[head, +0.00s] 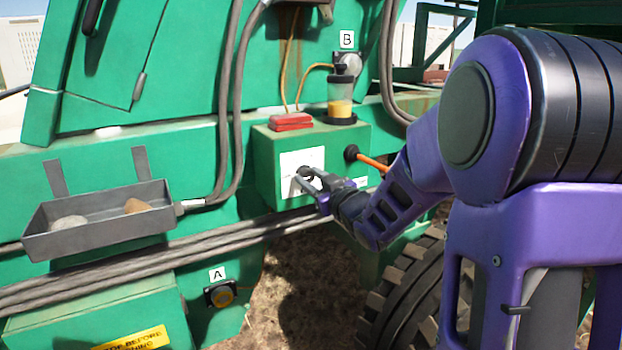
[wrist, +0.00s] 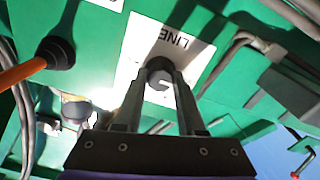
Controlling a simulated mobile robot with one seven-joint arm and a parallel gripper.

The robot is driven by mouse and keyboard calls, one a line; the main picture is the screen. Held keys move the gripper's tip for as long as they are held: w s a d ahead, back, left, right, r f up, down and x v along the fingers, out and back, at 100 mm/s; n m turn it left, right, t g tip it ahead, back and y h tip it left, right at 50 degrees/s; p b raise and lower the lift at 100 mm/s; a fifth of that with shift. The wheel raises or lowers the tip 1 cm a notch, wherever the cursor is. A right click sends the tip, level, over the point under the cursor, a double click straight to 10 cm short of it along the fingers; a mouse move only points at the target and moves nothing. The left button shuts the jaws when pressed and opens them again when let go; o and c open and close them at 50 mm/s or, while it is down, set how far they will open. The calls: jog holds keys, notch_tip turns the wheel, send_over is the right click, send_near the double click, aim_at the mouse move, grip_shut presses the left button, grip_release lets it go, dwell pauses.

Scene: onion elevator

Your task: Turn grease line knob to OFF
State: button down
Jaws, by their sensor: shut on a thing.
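The grease line knob (wrist: 159,84) is a small dark round knob on a white label plate (wrist: 190,32) in the wrist view. The letters "LINE" show on the plate. In the head view the plate (head: 290,160) is on the front of a green box (head: 266,170), and the knob (head: 306,172) is partly covered by my fingers. My gripper (head: 308,180) is at the plate, its two fingers shut on the knob, one on each side; it also shows in the wrist view (wrist: 160,92). The knob's pointing direction and any OFF mark cannot be made out.
A black round fitting with an orange rod (head: 370,162) sticks out right of the plate. A red block (head: 290,121) and a jar of yellow grease (head: 341,95) stand on the box. A grey tray (head: 110,228) with stones hangs left. Thick cables (head: 150,258) run below.

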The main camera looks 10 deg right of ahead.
jog(key=c, duration=0.5)
grip_release()
jog(key=shift+s, duration=0.1)
